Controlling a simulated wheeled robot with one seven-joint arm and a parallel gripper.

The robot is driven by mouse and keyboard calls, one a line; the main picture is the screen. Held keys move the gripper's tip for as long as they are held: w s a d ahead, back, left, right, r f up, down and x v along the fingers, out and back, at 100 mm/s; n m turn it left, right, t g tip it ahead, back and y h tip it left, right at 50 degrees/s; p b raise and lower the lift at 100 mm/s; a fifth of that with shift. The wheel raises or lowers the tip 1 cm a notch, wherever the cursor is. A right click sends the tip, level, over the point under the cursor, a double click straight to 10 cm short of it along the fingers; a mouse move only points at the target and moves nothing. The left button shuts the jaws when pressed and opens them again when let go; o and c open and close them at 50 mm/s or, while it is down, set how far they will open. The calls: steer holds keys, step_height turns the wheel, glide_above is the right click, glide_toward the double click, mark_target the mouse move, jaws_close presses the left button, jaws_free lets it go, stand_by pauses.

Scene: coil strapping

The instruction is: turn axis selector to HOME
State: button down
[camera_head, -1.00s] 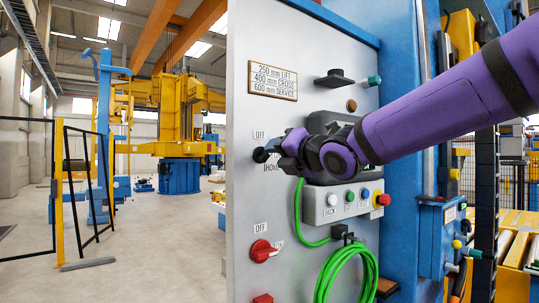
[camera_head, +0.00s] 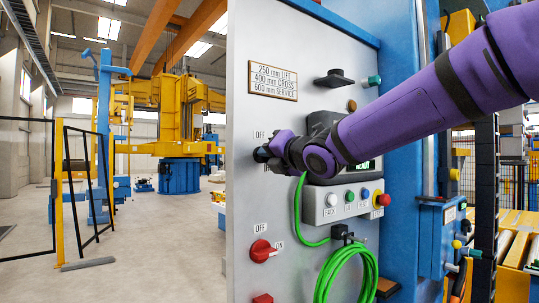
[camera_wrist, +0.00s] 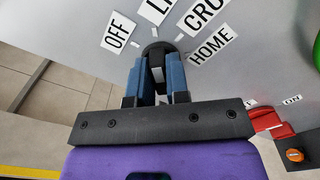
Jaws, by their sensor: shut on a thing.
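The axis selector is a black knob (camera_wrist: 154,52) on the grey panel, with the labels OFF (camera_wrist: 120,29), HOME (camera_wrist: 212,45) and two partly cropped ones around it. My gripper (camera_wrist: 158,72) is shut on the knob, one blue finger on each side. In the head view my gripper (camera_head: 270,154) is at the panel's left part, below an OFF label (camera_head: 260,135), and hides most of the knob. Which label the knob points to I cannot tell.
A red rotary switch (camera_head: 262,251) sits below on the panel. A button box (camera_head: 347,202) and a coiled green cable (camera_head: 345,275) are to the right, near my arm. Open floor and a black-framed fence (camera_head: 85,190) lie to the left.

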steer(key=shift+m, duration=0.4)
steer(key=m, duration=1.7)
steer(key=shift+f, duration=0.4)
steer(key=c, duration=1.1)
jaws_free()
